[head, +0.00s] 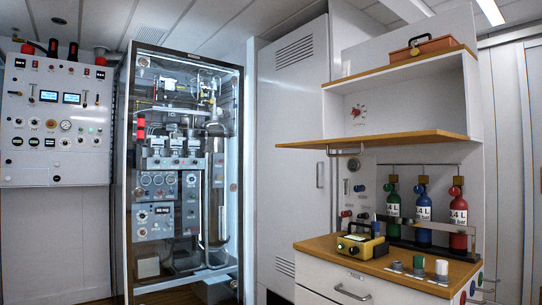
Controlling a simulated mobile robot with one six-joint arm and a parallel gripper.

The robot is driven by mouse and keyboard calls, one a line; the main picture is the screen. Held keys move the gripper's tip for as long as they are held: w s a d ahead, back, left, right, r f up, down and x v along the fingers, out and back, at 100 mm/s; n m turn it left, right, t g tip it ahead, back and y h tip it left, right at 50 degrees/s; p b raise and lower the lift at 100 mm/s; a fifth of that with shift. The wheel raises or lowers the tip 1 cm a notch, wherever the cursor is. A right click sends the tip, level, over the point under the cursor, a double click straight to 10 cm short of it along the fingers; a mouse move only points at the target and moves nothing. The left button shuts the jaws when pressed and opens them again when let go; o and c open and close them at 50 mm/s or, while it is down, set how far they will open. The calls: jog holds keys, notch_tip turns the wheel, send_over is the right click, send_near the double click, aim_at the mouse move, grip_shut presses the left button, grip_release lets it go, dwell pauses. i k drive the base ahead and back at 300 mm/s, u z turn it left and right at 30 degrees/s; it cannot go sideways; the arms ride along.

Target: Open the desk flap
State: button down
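The likely desk flap is a wooden board (375,139) at the right of the head view. It lies about level and juts out at the foot of an open white compartment (403,98). A metal bar handle (345,153) shows just under its front edge. I cannot tell how the board is hinged. My gripper is not in view, so nothing shows it touching the board.
Below, a wooden counter (395,268) holds a yellow device (361,246) and several knobs. Green, blue (423,212) and red gas bottles stand behind. A red toolbox (420,50) sits on top. A glass-fronted cabinet (182,170) and control panel (57,125) stand left.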

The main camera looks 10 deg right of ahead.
aim_at(435, 136)
jog(key=z, duration=0.25)
jog(key=i, duration=1)
jog(key=z, duration=0.05)
